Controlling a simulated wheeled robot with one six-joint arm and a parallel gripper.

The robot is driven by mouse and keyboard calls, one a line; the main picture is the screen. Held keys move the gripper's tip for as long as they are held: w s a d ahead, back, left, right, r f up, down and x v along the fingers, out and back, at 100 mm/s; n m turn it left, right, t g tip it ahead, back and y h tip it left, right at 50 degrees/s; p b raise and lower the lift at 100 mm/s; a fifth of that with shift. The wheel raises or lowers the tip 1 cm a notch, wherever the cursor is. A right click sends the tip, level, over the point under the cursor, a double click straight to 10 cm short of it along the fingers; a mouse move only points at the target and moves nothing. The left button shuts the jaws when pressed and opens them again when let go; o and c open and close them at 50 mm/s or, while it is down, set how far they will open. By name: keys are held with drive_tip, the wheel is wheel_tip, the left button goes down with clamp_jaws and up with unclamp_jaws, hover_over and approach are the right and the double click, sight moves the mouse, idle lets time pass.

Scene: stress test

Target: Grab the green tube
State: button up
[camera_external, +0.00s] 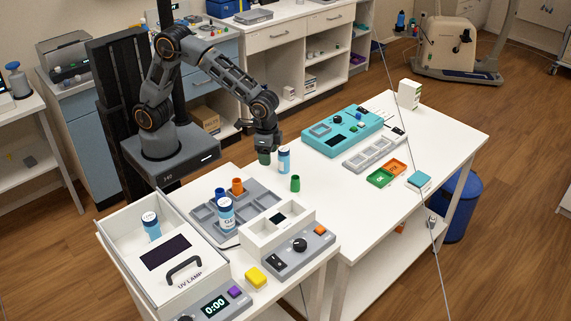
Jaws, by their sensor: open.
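A small green tube (295,184) stands upright on the white table, right of the grey compartment tray. My gripper (265,156) hangs pointing down from the arm, up and to the left of this tube and apart from it. The jaws are open. A dark green shape shows at the gripper's lower end; I cannot tell whether it is a fingertip or another tube behind or below it. A white bottle with a blue label (284,160) stands just right of my gripper.
The grey tray (257,192) holds a blue tube (220,193), an orange tube (237,186) and a labelled bottle (226,212). A white UV lamp box (181,284) stands front left. A teal device (343,131) and green and orange trays (380,178) lie right. The table's middle is mostly clear.

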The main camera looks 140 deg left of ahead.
sight(296, 183)
drive_tip(key=w+a+r+n, duration=0.2)
drive_tip(key=w+a, duration=0.3)
drive_tip(key=w, duration=0.1)
drive_tip(key=shift+n+t+y, duration=0.3)
drive_tip(key=shift+t, duration=0.1)
drive_tip(key=f, duration=0.8)
drive_tip(key=shift+w+a, duration=0.2)
drive_tip(key=shift+w, duration=0.05)
drive_tip(key=shift+w+a+f+p, duration=0.15)
drive_tip(key=shift+f+p, duration=0.25)
drive_tip(key=shift+f, duration=1.1)
drive_tip(key=shift+w+a+f+p, duration=0.15)
drive_tip(key=shift+f+p, duration=0.25)
drive_tip(key=shift+f, duration=1.05)
drive_tip(key=c, duration=1)
drive_tip(key=shift+r, duration=0.1)
